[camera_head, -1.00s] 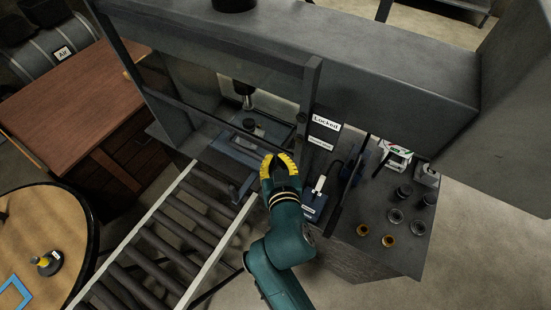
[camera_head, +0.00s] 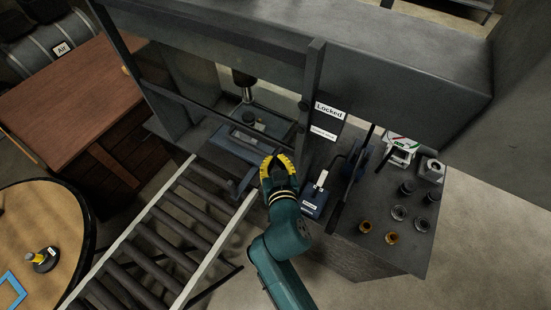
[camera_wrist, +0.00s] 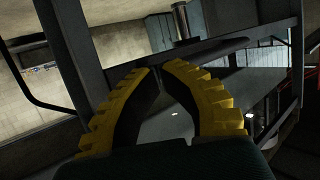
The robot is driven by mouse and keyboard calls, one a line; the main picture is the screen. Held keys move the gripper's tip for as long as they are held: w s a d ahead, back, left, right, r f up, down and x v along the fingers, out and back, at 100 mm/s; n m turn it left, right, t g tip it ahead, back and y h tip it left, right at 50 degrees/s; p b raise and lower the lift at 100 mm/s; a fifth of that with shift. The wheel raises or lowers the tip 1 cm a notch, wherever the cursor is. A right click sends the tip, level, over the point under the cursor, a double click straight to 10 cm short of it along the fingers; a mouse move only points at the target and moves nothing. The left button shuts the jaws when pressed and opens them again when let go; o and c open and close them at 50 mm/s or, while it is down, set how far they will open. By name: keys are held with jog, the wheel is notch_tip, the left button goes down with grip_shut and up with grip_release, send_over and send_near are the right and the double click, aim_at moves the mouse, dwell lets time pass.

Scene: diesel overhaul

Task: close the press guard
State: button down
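The press (camera_head: 215,57) stands at the top middle of the head view. A clear guard panel appears to span its front, with a dark lower bar (camera_head: 190,103) slanting across above the press bed (camera_head: 240,140). Space is visible between this bar and the bed. My gripper (camera_head: 274,155), with yellow fingers, is below the bar's right end, by the front right of the bed. Its fingertips (camera_wrist: 159,68) lie close together in the wrist view, with nothing seen between them. A dark bar (camera_wrist: 215,47) crosses just beyond them; I cannot tell whether they touch.
A roller conveyor (camera_head: 170,235) runs up to the press front. A "Locked" sign (camera_head: 329,111) is on the right post. A control box with a lever (camera_head: 315,200) and a side bench (camera_head: 385,255) with small parts are right of my gripper. A wooden cabinet (camera_head: 75,95) stands left.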

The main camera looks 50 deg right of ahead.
notch_tip(320, 180, down, 28)
jog(key=b, duration=2.4)
jog(key=shift+r, duration=0.1)
